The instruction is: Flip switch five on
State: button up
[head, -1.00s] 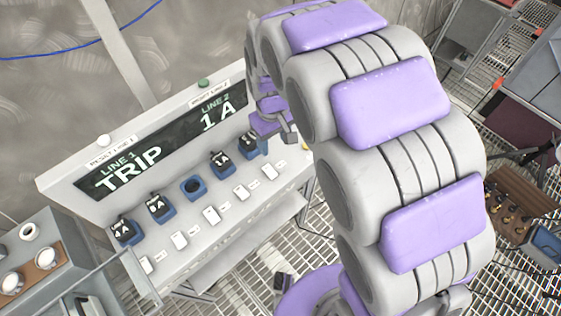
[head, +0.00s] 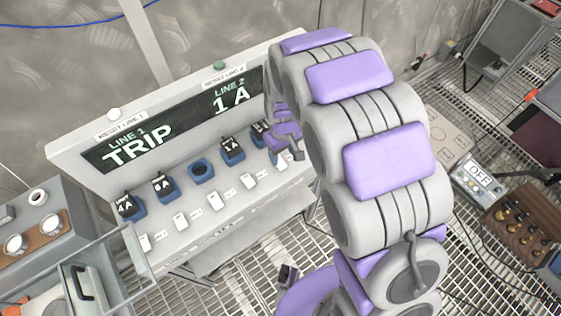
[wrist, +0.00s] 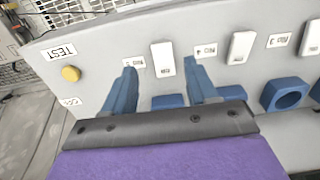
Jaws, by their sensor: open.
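Switch five (wrist: 163,58) is a white rocker on the grey panel; in the wrist view it stands between my gripper's fingertips. Its label (wrist: 134,62) beside it is partly covered by the left finger. My gripper (wrist: 160,67) is open, its two blue fingers either side of the switch and nothing held. Whether the fingers touch the panel I cannot tell. In the head view my gripper (head: 286,147) is at the right end of the switch row, partly hidden by my arm, just above switch five (head: 283,161).
Switch four (wrist: 241,47) stands close to the right finger. A yellow button (wrist: 70,73) marked TEST lies to the left. Blue holders (head: 202,172) line the panel above the switches. The display (head: 150,140) reads Line 1 TRIP, Line 2 1 A. A grey cart (head: 55,235) stands left.

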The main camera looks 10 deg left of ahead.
aim_at(280, 163)
jog(key=f, duration=0.3)
jog(key=shift+d, duration=0.35)
jog(key=shift+a+f+b, duration=0.45)
jog(key=shift+a+f, duration=0.4)
jog(key=shift+f, duration=0.3)
jog(key=shift+a+f, duration=0.15)
jog(key=shift+a, duration=0.05)
jog(key=shift+d, duration=0.55)
jog(key=shift+c, duration=0.2)
jog(key=shift+d+r, duration=0.2)
jog(key=shift+d, duration=0.05)
jog(key=c, duration=0.3)
jog(key=shift+a, duration=0.4)
jog(key=c, duration=0.5)
jog(key=shift+c, duration=1.1)
jog(key=shift+w+r+p, duration=0.15)
jog(key=shift+w+p, duration=0.05)
jog(key=shift+p, duration=0.45)
jog(key=shift+w+a+g+h+p, duration=0.1)
jog(key=shift+a+g+h+p, duration=0.15)
jog(key=shift+g+h+p, duration=0.35)
jog(key=shift+w+a+g+h+p, duration=0.2)
jog(key=shift+g+h+p, duration=0.5)
jog(key=shift+h+p, duration=0.45)
